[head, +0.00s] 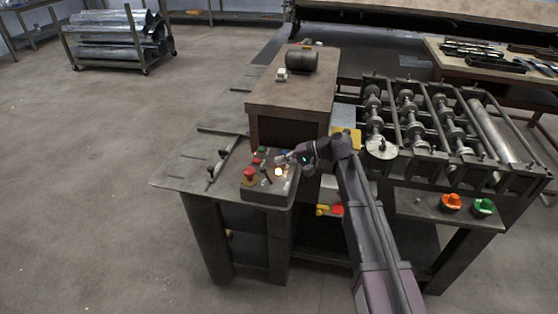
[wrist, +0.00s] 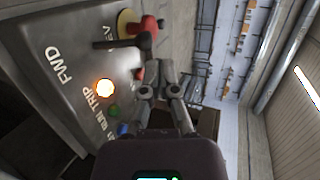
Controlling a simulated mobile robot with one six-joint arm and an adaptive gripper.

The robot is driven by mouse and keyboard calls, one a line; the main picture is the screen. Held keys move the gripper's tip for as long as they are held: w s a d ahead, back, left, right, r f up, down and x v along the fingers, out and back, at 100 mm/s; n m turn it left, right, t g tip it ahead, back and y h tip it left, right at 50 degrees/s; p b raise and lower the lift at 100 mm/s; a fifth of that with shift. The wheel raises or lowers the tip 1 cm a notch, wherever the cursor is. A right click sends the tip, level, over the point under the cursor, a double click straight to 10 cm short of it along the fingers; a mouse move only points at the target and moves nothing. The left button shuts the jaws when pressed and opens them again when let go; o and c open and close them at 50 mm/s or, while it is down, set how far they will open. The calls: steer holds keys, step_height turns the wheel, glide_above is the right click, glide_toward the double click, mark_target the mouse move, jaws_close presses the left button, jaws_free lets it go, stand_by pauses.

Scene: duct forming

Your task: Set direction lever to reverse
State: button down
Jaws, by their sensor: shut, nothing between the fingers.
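The control box (head: 268,190) sits on the left end of the machine table; its panel (wrist: 70,40) fills the left of the wrist view. The direction lever (wrist: 120,43), a dark bar with a round knob, lies near letters ending in "EV", apart from the "FWD" label (wrist: 58,65). Its exact setting I cannot tell. My gripper (wrist: 157,68) is shut and empty, its fingertips just below the lever's knob in the picture; contact is unclear. In the head view my gripper (head: 285,160) is over the back right of the box.
A red mushroom button (head: 249,174) stands on the box; it also shows in the wrist view (wrist: 128,24). A lit lamp (wrist: 105,87) and a green button (wrist: 113,112) are nearby.

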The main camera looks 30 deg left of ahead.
steer(key=w+d+r+p, duration=0.5)
steer(key=d+r+p, duration=0.2)
steer(key=d, duration=0.1)
steer(key=shift+w+d+r, duration=0.15)
steer(key=shift+d+r, duration=0.05)
steer(key=shift+r, duration=0.15)
stand_by(0.5)
steer(key=d+f+m+t+h, duration=0.1)
steer(key=d+f+t+h, duration=0.25)
steer(key=d, duration=0.85)
steer(key=d+f+m+t+h, duration=0.2)
steer(key=d+f, duration=0.3)
steer(key=d, duration=0.8)
steer(key=s+d+f+m+h, duration=0.1)
steer(key=s+d+h, duration=0.2)
steer(key=d, duration=0.9)
steer(key=s+d+f+m+t+h, duration=0.1)
steer(key=s+d, duration=0.4)
steer(key=d, duration=0.7)
steer(key=shift+f+h, duration=0.55)
steer(key=shift+h, duration=0.6)
steer(key=shift+a, duration=0.2)
